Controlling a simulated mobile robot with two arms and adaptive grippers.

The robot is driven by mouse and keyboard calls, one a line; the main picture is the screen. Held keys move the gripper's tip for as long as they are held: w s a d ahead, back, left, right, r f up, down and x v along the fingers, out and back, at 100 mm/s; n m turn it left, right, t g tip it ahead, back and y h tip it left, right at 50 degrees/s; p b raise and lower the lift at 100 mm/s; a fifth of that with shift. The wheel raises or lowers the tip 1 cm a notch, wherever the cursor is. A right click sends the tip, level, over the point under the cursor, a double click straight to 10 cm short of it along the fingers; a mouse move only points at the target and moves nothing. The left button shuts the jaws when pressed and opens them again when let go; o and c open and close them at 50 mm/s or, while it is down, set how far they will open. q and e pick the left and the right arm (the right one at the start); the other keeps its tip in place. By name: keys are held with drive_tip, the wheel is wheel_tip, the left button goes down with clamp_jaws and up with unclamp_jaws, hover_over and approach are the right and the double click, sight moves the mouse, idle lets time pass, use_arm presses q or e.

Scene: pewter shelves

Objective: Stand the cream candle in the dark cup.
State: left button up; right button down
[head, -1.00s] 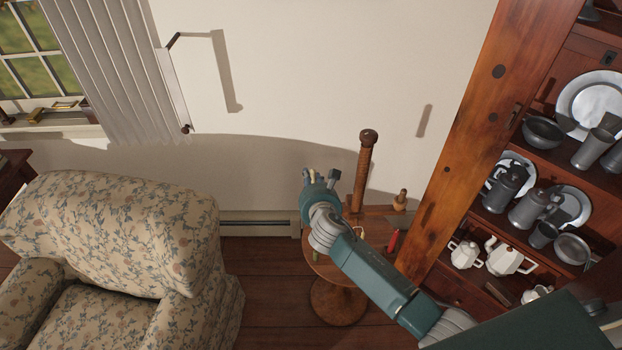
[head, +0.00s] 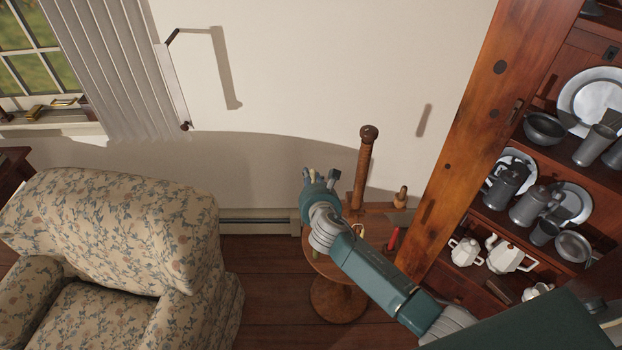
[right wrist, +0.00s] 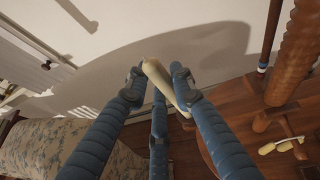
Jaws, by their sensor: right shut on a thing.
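My right gripper (right wrist: 159,76) has its blue fingers closed around the cream candle (right wrist: 166,87), which lies slantwise between the fingertips in the right wrist view. In the head view, my right gripper (head: 320,178) is above the back of the small round wooden table (head: 322,264), in front of the pale wall. The candle is hard to make out there. I cannot pick out the dark cup for certain; my arm hides part of the table top. My left gripper is out of view.
A flowered armchair (head: 110,225) stands left. A hutch (head: 480,130) with pewter ware and white pots (head: 510,256) stands right.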

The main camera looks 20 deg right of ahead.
drive_tip(key=c, duration=1.4)
unclamp_jaws()
